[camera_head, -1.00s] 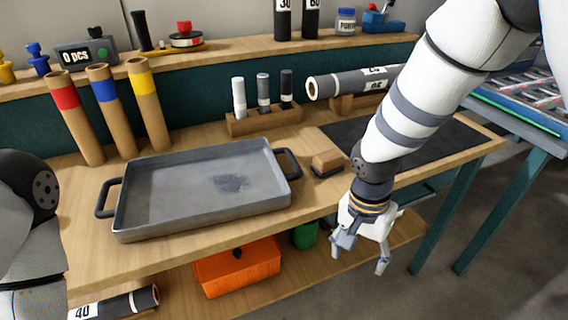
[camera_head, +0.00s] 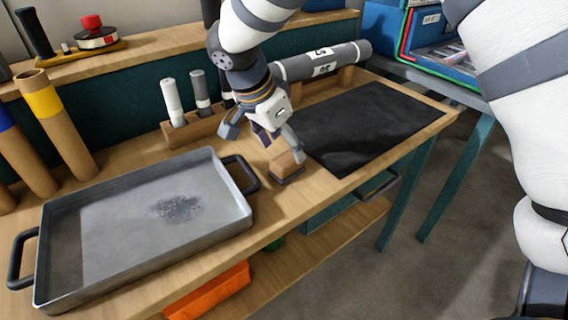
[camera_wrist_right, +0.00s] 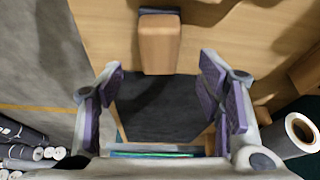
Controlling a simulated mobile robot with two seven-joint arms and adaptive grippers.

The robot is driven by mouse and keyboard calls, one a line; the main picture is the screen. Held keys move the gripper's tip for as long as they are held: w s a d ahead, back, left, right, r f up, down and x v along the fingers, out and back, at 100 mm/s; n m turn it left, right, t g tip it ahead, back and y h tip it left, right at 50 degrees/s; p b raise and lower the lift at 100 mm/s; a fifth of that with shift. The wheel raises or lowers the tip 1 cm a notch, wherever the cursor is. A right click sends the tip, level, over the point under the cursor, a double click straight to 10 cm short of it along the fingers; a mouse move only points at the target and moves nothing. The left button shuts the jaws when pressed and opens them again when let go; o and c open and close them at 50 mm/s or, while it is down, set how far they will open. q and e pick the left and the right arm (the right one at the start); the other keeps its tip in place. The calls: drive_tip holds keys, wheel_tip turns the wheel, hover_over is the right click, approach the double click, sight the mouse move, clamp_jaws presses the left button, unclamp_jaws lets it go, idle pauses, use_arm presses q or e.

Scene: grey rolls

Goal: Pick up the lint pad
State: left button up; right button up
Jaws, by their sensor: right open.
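The lint pad (camera_head: 286,166), a small wooden block on a dark base, lies on the workbench between the metal tray and the black mat. In the right wrist view the lint pad (camera_wrist_right: 160,45) is at the top middle, ahead of the fingers. My right gripper (camera_head: 265,143) is above and close to the pad, with its fingers spread. In the wrist view the gripper (camera_wrist_right: 160,95) has nothing between its purple finger pads. One finger shows very near the pad in the head view; I cannot tell if it touches. My left gripper is not in view.
The grey metal tray (camera_head: 120,215) with dark lint stands left of the pad. A wooden rack (camera_head: 185,133) with small rollers and a long grey roll (camera_head: 325,62) are behind. The black mat (camera_head: 370,125) to the right is clear. An orange box (camera_head: 208,292) is below.

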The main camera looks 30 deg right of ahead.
sight(286, 158)
drive_tip(key=x, duration=0.5)
drive_tip(key=shift+s+a+f, duration=0.1)
drive_tip(key=shift+a+f, duration=0.05)
drive_tip(key=shift+a, duration=0.25)
drive_tip(key=c, duration=1.3)
drive_tip(key=shift+o, duration=0.2)
